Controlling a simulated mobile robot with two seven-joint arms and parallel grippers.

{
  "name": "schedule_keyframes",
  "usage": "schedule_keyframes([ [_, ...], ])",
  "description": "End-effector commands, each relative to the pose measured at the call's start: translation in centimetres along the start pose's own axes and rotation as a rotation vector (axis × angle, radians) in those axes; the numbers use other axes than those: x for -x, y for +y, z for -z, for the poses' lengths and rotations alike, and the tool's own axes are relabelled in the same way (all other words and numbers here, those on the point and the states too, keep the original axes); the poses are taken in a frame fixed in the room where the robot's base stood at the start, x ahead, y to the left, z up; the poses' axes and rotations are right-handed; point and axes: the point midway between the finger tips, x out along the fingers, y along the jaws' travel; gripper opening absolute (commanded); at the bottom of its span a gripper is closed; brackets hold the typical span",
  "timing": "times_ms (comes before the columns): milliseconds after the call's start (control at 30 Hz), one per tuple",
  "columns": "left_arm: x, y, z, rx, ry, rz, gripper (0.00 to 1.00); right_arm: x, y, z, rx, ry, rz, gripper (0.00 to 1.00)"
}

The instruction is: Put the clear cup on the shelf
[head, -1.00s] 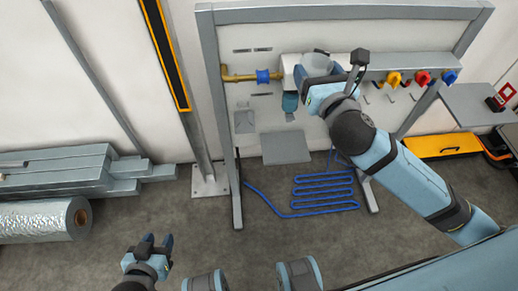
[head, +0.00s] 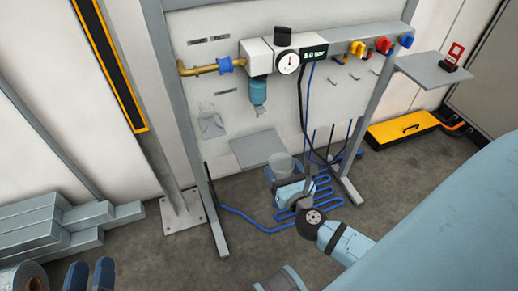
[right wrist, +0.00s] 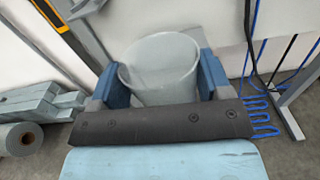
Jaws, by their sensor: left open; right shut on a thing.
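The clear cup (head: 283,161) is held upright in my right gripper (head: 280,173), low in front of the panel frame. In the right wrist view the cup (right wrist: 160,62) sits between the two blue fingers, which are shut on it. A small grey shelf (head: 257,149) juts from the lower panel, just left of the cup in the head view; I cannot tell the gap between them. My left gripper (head: 90,277) is open and empty at the lower left, partly cut off by the frame.
The panel carries a gauge unit (head: 286,55), a teal filter bowl (head: 258,92) and coloured knobs (head: 383,45). Blue hose (head: 265,226) lies on the floor. Another grey shelf (head: 435,69) is at right, above a yellow case (head: 402,128). Grey beams (head: 50,225) lie at left.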

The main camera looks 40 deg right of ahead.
Motion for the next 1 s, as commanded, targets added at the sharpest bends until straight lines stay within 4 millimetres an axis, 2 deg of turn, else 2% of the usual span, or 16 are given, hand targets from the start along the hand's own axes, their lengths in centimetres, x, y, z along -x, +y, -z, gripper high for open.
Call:
schedule_keyframes([
  [167,0.0,0.1,0.2,0.002,0.01,-0.004,0.43,-3.7,0.0,-0.1,-0.001,-0.007,0.0,0.45],
  [600,-0.2,1.1,1.9,0.018,0.11,-0.043,0.43,-15.2,0.0,0.0,-0.001,-0.006,0.0,0.45],
  [700,-0.1,1.3,2.4,0.022,0.135,-0.052,0.43,-16.8,0.0,0.0,0.0,-0.004,0.0,0.45],
  [833,-0.1,1.4,2.8,0.024,0.155,-0.058,0.43,-17.6,0.0,0.1,-0.001,-0.003,0.0,0.45],
  [1000,-0.1,1.5,1.1,0.041,0.145,-0.072,0.43,-17.7,-0.2,2.7,-0.001,0.0,0.001,0.45],
])
